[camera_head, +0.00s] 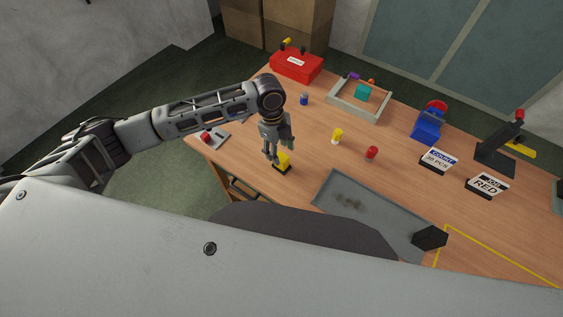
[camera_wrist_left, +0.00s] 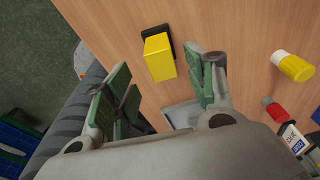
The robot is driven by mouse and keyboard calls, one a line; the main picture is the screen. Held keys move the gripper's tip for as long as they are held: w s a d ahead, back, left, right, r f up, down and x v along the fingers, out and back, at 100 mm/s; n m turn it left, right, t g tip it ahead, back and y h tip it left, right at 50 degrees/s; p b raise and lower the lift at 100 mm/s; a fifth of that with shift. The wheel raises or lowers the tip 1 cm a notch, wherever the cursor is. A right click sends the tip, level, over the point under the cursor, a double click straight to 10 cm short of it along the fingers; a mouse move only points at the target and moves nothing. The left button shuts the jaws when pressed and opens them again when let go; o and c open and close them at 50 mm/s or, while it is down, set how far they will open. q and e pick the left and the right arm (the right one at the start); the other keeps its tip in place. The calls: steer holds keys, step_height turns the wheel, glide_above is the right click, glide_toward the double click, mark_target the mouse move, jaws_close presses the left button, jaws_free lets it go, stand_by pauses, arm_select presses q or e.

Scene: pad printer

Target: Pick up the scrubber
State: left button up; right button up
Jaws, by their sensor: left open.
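The scrubber (camera_head: 283,162), a yellow block on a black base, stands on the wooden table near its front left edge. It also shows in the left wrist view (camera_wrist_left: 159,58), where its yellow top faces the camera. My left gripper (camera_head: 278,151) is open above the scrubber and partly overlaps it in the head view. In the left wrist view the green-padded fingers (camera_wrist_left: 168,80) stand to either side of the yellow block, with nothing held. I cannot tell whether the fingers reach down beside it. My right gripper is not in view.
A red-knobbed grey item (camera_head: 207,138) lies left. A wooden bin (camera_head: 345,106) stands behind.

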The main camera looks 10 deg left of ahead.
mark_target(281, 156)
arm_select(q)
steer(key=shift+d+f, duration=0.1)
steer(key=shift+f, duration=0.35)
steer(key=shift+d+f, duration=0.2)
steer(key=shift+f, duration=2.35)
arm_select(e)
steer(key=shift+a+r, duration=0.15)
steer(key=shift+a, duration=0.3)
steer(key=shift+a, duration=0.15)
